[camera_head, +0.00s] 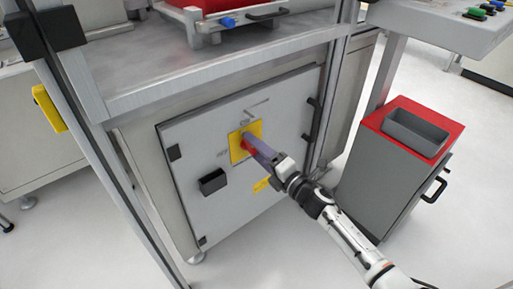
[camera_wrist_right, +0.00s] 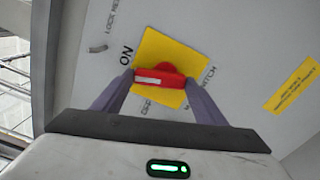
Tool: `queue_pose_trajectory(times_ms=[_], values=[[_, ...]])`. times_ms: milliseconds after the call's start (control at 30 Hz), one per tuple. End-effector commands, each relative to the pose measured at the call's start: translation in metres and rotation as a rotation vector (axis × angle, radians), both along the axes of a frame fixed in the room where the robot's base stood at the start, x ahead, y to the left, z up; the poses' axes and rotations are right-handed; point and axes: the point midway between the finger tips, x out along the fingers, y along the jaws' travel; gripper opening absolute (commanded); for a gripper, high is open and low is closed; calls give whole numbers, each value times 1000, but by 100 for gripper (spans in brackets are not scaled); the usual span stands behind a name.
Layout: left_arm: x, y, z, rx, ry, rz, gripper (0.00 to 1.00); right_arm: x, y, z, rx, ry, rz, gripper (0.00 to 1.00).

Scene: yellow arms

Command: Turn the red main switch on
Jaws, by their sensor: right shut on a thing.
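The red main switch (camera_wrist_right: 160,77) sits on a yellow plate (camera_wrist_right: 150,48) on a grey cabinet door. In the right wrist view its handle lies across the picture, with its white mark on the left part, near the word ON. My right gripper (camera_wrist_right: 160,80) is shut on the handle, one purple-grey finger at each end. In the head view the right gripper (camera_head: 249,144) reaches the yellow plate (camera_head: 236,152) from the lower right and hides most of the red switch (camera_head: 246,148). My left gripper is not in view.
The cabinet door (camera_head: 200,150) has a black latch (camera_head: 213,182) left of the switch. A grey drawer unit with a red top (camera_head: 440,125) stands right of my arm. A metal frame post (camera_head: 105,150) stands left of the door. Clear floor lies in front.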

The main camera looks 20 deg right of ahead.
Motion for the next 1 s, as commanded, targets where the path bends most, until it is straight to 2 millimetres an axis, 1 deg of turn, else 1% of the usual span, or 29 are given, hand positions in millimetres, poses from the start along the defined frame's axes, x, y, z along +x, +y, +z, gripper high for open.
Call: queue_pose_trajectory(times_ms=[100, 400, 633, 1000], values=[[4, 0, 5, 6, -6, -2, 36, 0, -1, 1, 85, 33, -2, 43], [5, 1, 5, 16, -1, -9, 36, 1, -2, 1, 238, 86, -1, 43], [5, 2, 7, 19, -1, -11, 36, 1, -3, 1, 289, 105, -1, 43], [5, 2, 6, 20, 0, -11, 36, 1, -3, 1, 305, 109, -1, 43]])
